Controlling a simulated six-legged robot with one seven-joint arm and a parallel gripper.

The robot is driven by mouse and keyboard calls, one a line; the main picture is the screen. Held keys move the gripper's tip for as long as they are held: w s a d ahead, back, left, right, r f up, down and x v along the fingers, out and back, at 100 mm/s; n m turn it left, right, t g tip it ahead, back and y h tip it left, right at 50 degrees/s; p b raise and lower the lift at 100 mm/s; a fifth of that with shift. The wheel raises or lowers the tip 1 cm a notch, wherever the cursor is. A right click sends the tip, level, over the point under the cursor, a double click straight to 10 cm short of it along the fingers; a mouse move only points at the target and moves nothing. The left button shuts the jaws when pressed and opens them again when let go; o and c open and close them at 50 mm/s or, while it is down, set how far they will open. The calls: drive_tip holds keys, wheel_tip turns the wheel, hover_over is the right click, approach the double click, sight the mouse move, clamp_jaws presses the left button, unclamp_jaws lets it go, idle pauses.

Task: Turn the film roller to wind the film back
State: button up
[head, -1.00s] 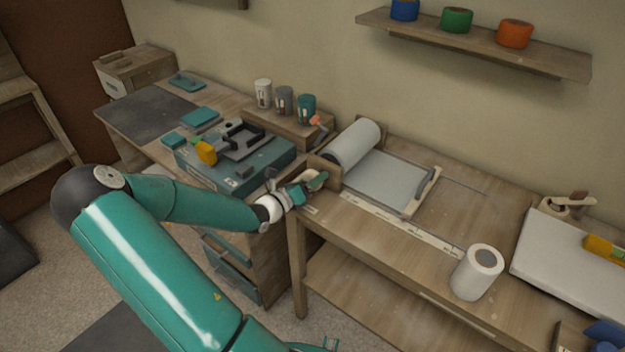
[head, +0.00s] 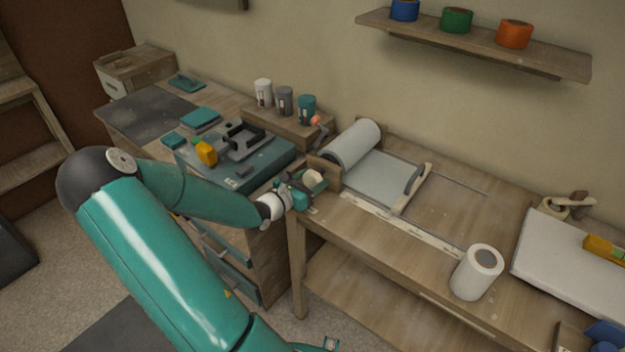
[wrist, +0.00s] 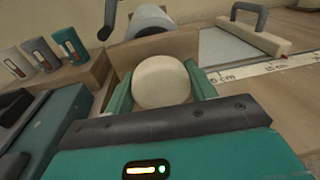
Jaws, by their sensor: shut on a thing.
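The grey film roller (head: 352,145) lies in a wooden holder at the left end of the worktable, and its end also shows in the wrist view (wrist: 149,19). A pale film sheet (head: 383,176) runs from it to a wooden end bar (head: 413,188) with a dark handle. My gripper (head: 309,184) is at the holder's near side. In the wrist view, the teal fingers of my gripper (wrist: 160,92) are shut on a round cream knob (wrist: 161,80), one on each side. The knob's shaft is hidden behind it.
A ruler strip (head: 390,219) runs along the table's front edge. A white roll (head: 476,272) stands upright on the table's front part. A teal case (head: 270,166) and a wooden block with several cups (head: 285,101) are left of the roller.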

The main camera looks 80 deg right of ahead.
drive_tip(key=m, duration=0.4)
drive_tip(key=shift+s+a+f+t, duration=0.1)
drive_tip(key=shift+s+t, duration=0.05)
drive_tip(key=shift+t, duration=0.25)
drive_tip(key=m, duration=0.3)
drive_tip(key=shift+m+t, duration=0.3)
drive_tip(key=m, duration=0.4)
drive_tip(key=shift+t, duration=0.4)
drive_tip(key=shift+f+m+t+h, duration=0.15)
drive_tip(key=shift+m+t+h, duration=0.15)
drive_tip(key=shift+m, duration=1.3)
drive_tip(key=shift+a, duration=0.1)
drive_tip(key=o, duration=0.8)
drive_tip(key=shift+c, duration=0.2)
drive_tip(key=shift+o, duration=1)
